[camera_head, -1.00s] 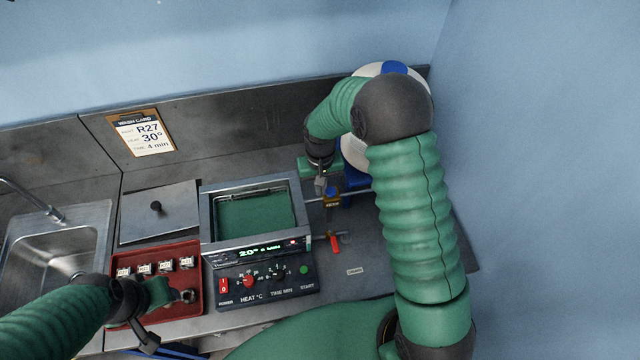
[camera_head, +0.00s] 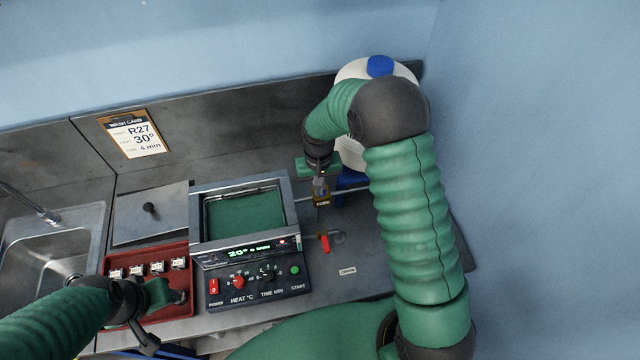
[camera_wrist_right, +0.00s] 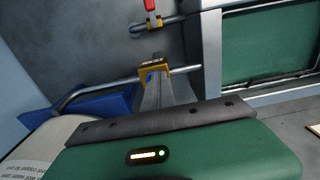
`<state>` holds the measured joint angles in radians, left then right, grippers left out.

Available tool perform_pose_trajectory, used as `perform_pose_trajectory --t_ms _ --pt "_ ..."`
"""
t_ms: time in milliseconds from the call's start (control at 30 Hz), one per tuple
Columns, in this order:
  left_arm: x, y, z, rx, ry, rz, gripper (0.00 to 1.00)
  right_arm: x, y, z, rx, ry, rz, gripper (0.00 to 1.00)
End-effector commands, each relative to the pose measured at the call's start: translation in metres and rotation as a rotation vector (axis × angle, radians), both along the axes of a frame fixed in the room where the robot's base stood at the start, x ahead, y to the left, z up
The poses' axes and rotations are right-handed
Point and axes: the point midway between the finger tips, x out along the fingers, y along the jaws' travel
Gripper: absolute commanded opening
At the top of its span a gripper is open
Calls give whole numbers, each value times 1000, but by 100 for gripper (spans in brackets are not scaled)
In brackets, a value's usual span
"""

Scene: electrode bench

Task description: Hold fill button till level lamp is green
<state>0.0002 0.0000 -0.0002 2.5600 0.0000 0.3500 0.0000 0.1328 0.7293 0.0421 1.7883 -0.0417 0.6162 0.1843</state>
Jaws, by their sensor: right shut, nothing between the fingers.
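The yellow block (camera_head: 321,200) on the fill pipe holds the blue fill button, which is mostly covered by my right gripper (camera_head: 320,185). The gripper is shut and empty, with its tips at the block. In the right wrist view, the fingers (camera_wrist_right: 155,90) reach the yellow block (camera_wrist_right: 154,67), and a bit of blue shows at their tips. I cannot tell how far the button is pressed. A small lamp (camera_head: 282,241) on the bath's front panel glows pinkish red. The green-looking bath (camera_head: 291,192) stands left of the gripper. My left gripper (camera_head: 180,297) is over the red tray; its jaws are unclear.
The red tray (camera_head: 186,259) holds several small white pieces. A metal lid (camera_head: 125,227) lies left of the bath, beside the sink (camera_head: 50,240). A red-handled tap (camera_head: 325,243) stands in front of the block. A white canister with a blue cap (camera_head: 380,66) is behind my right arm.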

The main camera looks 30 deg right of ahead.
Motion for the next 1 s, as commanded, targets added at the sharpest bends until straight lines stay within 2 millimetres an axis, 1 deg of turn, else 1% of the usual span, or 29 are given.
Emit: perform_pose_trajectory --t_ms 33,1000 --pt "0 0 -3 0 0 0 44 -8 1 -11 4 22 2 0" --pt "0 0 -2 0 0 0 44 -9 -10 -10 -4 21 -6 0"
